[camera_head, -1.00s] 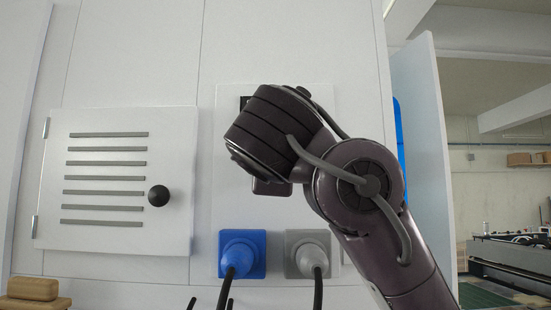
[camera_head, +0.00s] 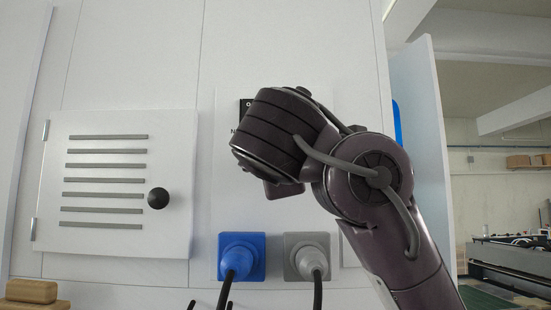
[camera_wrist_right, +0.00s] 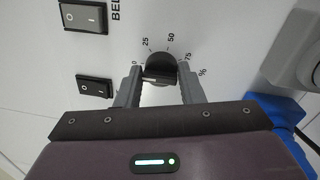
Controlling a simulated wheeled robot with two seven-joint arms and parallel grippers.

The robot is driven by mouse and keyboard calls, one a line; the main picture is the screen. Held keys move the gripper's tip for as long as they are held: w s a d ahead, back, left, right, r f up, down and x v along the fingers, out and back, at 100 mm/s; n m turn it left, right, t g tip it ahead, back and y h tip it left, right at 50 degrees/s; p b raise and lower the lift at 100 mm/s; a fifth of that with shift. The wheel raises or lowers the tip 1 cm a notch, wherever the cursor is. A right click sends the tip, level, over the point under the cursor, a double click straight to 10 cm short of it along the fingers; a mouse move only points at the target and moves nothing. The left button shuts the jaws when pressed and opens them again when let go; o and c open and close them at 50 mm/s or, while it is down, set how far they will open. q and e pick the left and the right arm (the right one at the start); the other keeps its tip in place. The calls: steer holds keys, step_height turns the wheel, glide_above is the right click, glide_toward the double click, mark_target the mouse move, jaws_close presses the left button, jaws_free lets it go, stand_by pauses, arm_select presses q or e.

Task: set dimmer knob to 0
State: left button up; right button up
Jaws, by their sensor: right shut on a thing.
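The dimmer knob (camera_wrist_right: 160,68) is dark and round. It sits on a white panel in the right wrist view, with a printed scale of 0, 25, 50, 75 and % around its far side. My right gripper (camera_wrist_right: 160,84) has one finger on each side of the knob and is shut on it. I cannot clearly read which mark the knob points to. In the head view my right wrist and arm cover the knob. Two dark tips (camera_head: 191,303) poke up at the bottom edge; they may be my left gripper, but too little shows to tell.
Two black rocker switches (camera_wrist_right: 84,17) (camera_wrist_right: 95,87) lie left of the knob in the wrist view. Below my arm are a blue plug (camera_head: 241,254) and a grey plug (camera_head: 306,254) with hanging black cords. A vented door (camera_head: 115,185) with a black knob is at left.

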steer(key=o, duration=0.9)
steer(key=shift+w+f, duration=0.15)
steer(key=shift+o, duration=0.2)
steer(key=shift+a, duration=0.1)
steer(key=s+b, duration=0.4)
steer(key=s, duration=0.4)
steer(key=shift+f, duration=0.25)
steer(key=shift+w, duration=0.1)
